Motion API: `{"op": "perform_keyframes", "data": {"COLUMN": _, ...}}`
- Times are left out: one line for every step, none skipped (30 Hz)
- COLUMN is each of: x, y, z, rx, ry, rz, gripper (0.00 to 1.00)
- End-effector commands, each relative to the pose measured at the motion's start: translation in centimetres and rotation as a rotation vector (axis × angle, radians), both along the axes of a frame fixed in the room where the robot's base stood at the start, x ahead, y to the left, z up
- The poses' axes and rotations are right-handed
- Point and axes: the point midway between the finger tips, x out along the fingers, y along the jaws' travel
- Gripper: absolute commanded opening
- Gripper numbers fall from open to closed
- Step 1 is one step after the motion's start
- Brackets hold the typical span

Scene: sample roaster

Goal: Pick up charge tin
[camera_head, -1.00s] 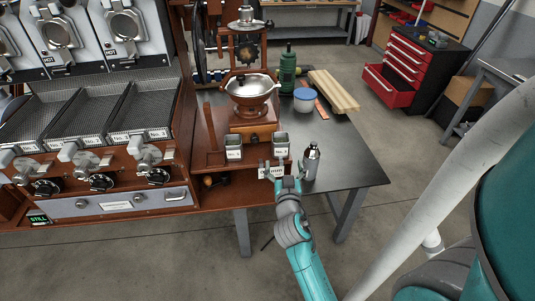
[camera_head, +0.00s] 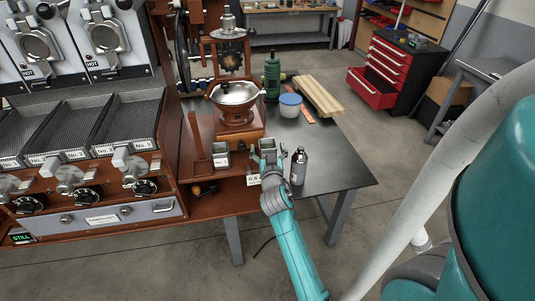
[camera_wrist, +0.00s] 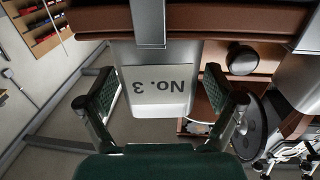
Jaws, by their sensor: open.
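A small metal tin (camera_head: 267,148) stands on the wooden shelf edge in front of the grinder. In the wrist view, a tin (camera_wrist: 160,100) shows its "No. 3" label upside down. My gripper (camera_head: 267,156) is at this tin, its fingers apart. In the wrist view, my gripper (camera_wrist: 162,88) has one green-padded finger on each side of the tin, with visible gaps, so it does not hold it. A second similar tin (camera_head: 220,158) stands to the left, apart from my gripper. My gripper hides the first tin's lower front in the head view.
A grinder with a metal bowl (camera_head: 236,95) is behind the tins. The roaster panel (camera_head: 90,185) is on the left.

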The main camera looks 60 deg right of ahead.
Motion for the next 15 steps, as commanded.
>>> {"op": "perform_keyframes", "data": {"x": 0.13, "y": -0.23, "z": 0.01, "rx": 0.000, "ry": 0.000, "rz": 0.000, "gripper": 0.92}}
{"op": "perform_keyframes", "data": {"x": 0.17, "y": -0.28, "z": -0.01, "rx": 0.000, "ry": 0.000, "rz": 0.000, "gripper": 0.92}}
{"op": "perform_keyframes", "data": {"x": 0.20, "y": -0.32, "z": -0.03, "rx": 0.000, "ry": 0.000, "rz": 0.000, "gripper": 0.92}}
{"op": "perform_keyframes", "data": {"x": 0.21, "y": -0.33, "z": -0.03, "rx": 0.001, "ry": 0.001, "rz": 0.000, "gripper": 0.92}}
{"op": "perform_keyframes", "data": {"x": 0.20, "y": -0.32, "z": -0.04, "rx": 0.001, "ry": 0.001, "rz": 0.000, "gripper": 0.92}}
{"op": "perform_keyframes", "data": {"x": 0.19, "y": -0.32, "z": -0.03, "rx": 0.000, "ry": 0.000, "rz": 0.000, "gripper": 0.92}}
{"op": "perform_keyframes", "data": {"x": 0.20, "y": -0.31, "z": -0.03, "rx": 0.000, "ry": 0.000, "rz": 0.000, "gripper": 0.92}}
{"op": "perform_keyframes", "data": {"x": 0.19, "y": -0.31, "z": -0.02, "rx": 0.000, "ry": 0.000, "rz": 0.000, "gripper": 0.92}}
{"op": "perform_keyframes", "data": {"x": 0.20, "y": -0.30, "z": -0.02, "rx": 0.000, "ry": 0.000, "rz": 0.000, "gripper": 0.87}}
{"op": "perform_keyframes", "data": {"x": 0.19, "y": -0.31, "z": -0.02, "rx": 0.000, "ry": 0.000, "rz": 0.000, "gripper": 0.79}}
{"op": "perform_keyframes", "data": {"x": 0.20, "y": -0.30, "z": -0.02, "rx": 0.000, "ry": 0.000, "rz": 0.000, "gripper": 0.72}}
{"op": "perform_keyframes", "data": {"x": 0.19, "y": -0.29, "z": -0.02, "rx": 0.000, "ry": 0.000, "rz": 0.000, "gripper": 0.62}}
{"op": "perform_keyframes", "data": {"x": 0.18, "y": -0.30, "z": -0.02, "rx": 0.000, "ry": 0.000, "rz": 0.000, "gripper": 0.54}}
{"op": "perform_keyframes", "data": {"x": 0.19, "y": -0.29, "z": -0.02, "rx": 0.000, "ry": 0.000, "rz": 0.000, "gripper": 0.47}}
{"op": "perform_keyframes", "data": {"x": 0.19, "y": -0.29, "z": -0.02, "rx": 0.000, "ry": 0.000, "rz": 0.000, "gripper": 0.37}}
